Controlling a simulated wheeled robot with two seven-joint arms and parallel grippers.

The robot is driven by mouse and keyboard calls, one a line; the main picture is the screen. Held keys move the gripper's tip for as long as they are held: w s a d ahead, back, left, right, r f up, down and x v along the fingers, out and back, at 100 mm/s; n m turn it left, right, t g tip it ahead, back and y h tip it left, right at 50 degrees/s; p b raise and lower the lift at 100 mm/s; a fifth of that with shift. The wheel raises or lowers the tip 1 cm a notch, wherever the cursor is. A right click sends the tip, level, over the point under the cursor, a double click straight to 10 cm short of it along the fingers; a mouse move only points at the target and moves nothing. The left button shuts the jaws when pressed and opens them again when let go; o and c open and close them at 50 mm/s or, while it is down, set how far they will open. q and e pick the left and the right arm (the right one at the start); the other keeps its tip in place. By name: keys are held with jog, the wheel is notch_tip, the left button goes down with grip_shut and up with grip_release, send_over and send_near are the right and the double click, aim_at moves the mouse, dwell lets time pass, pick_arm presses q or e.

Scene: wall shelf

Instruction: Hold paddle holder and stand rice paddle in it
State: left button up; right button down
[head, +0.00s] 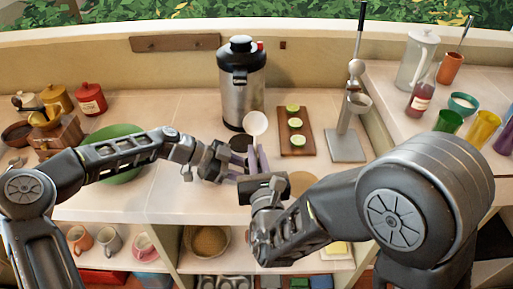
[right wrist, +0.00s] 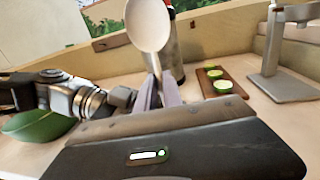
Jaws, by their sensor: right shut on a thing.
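The white rice paddle (head: 256,123) stands upright, its round end on top; it is large in the right wrist view (right wrist: 148,25). My right gripper (head: 258,160) is shut on its handle; its lavender fingers also show in the right wrist view (right wrist: 157,92). My left gripper (head: 232,163) is close on the left, its fingers pointing toward the right gripper. A dark rounded shape (head: 242,142) shows behind the left fingertips; I cannot tell if it is the paddle holder. What the left fingers hold, and the paddle's lower end, are hidden.
A steel airpot (head: 241,90) stands just behind the grippers. A wooden board (head: 296,144) with lime halves and a metal stand (head: 346,145) are to the right. A green leaf-like plate (head: 120,174) lies left under my arm. The front-left counter is clear.

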jog(key=shift+f, duration=0.35)
jog(key=c, duration=1.4)
grip_release()
pick_arm(q)
jog(key=o, duration=1.1)
jog(key=shift+c, duration=0.2)
jog(key=shift+a, duration=0.1)
jog(key=shift+v, duration=3.9)
